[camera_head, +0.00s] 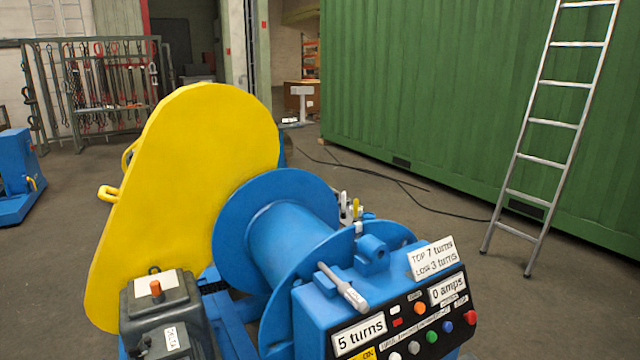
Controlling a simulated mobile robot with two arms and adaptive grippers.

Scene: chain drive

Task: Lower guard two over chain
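A large yellow guard (185,175) stands at the left side of the blue winch drum (285,235). It is a rounded plate, wide at the top and narrowing to the lower left. Two yellow loop handles show on its left edge, the lower one (108,192) clearer than the upper (128,156). I see no chain; any chain behind the guard is hidden. I cannot tell from here whether the guard is fully seated. Neither of my grippers is in view.
A grey motor box (165,315) with an orange knob stands before the guard. A blue control box (390,310) at front right reads "5 turns" and "0 amps". A ladder (555,120) leans on a green container (430,90). Open floor lies left, with a chain rack (110,90) behind.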

